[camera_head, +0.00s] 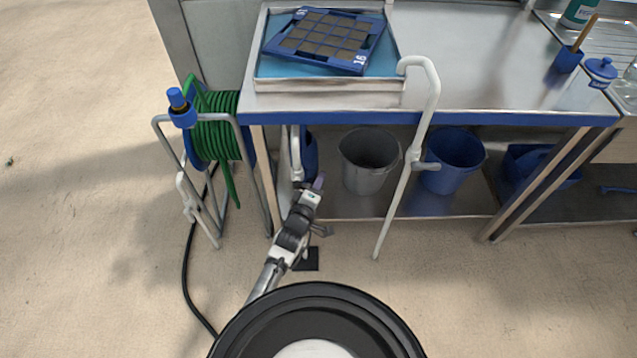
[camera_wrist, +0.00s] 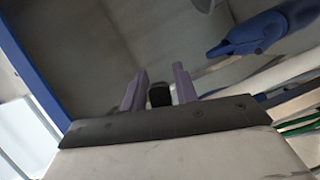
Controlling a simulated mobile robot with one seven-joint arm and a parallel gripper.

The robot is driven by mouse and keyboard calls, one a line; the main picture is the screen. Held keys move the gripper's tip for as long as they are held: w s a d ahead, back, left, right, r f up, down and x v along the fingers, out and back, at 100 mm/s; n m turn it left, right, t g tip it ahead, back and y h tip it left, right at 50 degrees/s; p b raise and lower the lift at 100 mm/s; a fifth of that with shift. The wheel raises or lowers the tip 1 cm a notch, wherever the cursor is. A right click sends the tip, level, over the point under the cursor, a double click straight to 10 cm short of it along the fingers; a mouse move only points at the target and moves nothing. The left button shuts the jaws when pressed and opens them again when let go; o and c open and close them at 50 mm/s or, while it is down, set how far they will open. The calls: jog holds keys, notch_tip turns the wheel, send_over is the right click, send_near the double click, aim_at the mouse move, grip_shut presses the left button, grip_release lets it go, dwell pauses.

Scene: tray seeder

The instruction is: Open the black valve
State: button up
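My gripper (camera_head: 317,188) reaches low under the left end of the steel table in the head view. Its purple fingers (camera_wrist: 160,88) stand apart in the wrist view. A small dark piece with a rounded top, perhaps the black valve (camera_wrist: 160,95), shows between them near their bases. It nearly fills the gap there; I cannot tell whether the fingers touch it. In the head view no black valve can be made out, and my gripper and arm cover part of that area. A white pipe (camera_head: 296,155) comes down beside the table leg just behind my gripper.
The steel table (camera_head: 480,60) holds a white tray (camera_head: 330,86). Below are a grey bucket (camera_head: 368,165) and a blue bucket (camera_head: 455,165). A white pipe (camera_head: 415,150) stands to the right, and a green hose reel (camera_head: 215,130) to the left. Floor at far left is clear.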

grip_shut()
jog(key=shift+f, duration=0.1)
jog(key=shift+a+f+m+g+y+p, duration=0.15)
jog(key=shift+a+f+m+g+y, duration=0.25)
jog(key=shift+m, duration=0.55)
jog(key=shift+a+f+m+g+y+p, duration=0.25)
jog(key=shift+f+m+y, duration=0.35)
jog(key=shift+m, duration=0.3)
jog(key=shift+a+f+m+g+y+p, duration=0.15)
jog(key=shift+a+f+m+y, duration=0.3)
jog(key=shift+m, duration=0.5)
jog(key=shift+o, duration=1.6)
grip_release()
jog(key=shift+f, duration=0.1)
